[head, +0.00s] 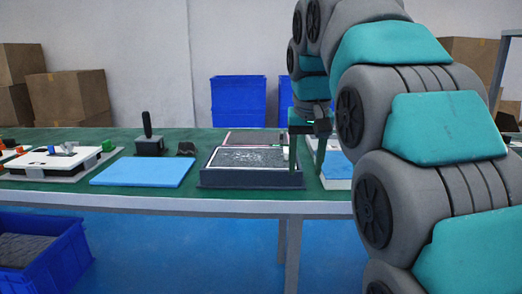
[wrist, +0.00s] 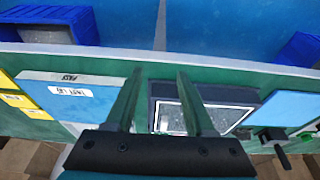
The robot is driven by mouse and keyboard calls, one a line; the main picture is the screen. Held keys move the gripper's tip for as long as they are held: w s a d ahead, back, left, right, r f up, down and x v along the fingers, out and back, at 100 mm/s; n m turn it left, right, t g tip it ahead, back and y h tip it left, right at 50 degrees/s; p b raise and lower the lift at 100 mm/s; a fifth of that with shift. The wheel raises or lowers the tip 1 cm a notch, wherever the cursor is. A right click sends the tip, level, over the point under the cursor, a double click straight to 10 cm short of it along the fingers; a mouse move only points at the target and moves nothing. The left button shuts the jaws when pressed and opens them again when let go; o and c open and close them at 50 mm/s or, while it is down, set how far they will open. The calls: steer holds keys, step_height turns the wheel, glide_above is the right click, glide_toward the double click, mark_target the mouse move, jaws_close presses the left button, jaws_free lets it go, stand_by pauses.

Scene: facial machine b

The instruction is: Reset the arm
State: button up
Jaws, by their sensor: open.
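My gripper (head: 306,172) is at the end of my grey and teal arm, which curves down from the upper right in the head view. Its two green fingers point down, spread apart, over the table by the right end of a dark tray (head: 212,183). In the wrist view my gripper (wrist: 160,75) shows its fingers apart with nothing held between them. The dark tray (wrist: 232,96) lies beneath and to the right there. Whether the fingertips touch anything is hard to tell.
The green table (head: 60,188) holds a blue mat (head: 142,172), a black-handled tool (head: 149,145) and a white fixture (head: 50,163). A blue-topped board (head: 338,165) is partly hidden behind my arm. A blue crate (head: 45,255) stands on the floor, lower left.

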steer(key=s+d+f+g, duration=0.2)
steer(key=s+f, duration=1.2)
steer(key=s, duration=0.3)
steer(key=s+d+f+g, duration=0.3)
steer(key=s+f, duration=1.1)
steer(key=s, duration=0.3)
steer(key=shift+d+f, duration=0.15)
steer(key=shift+d, duration=0.2)
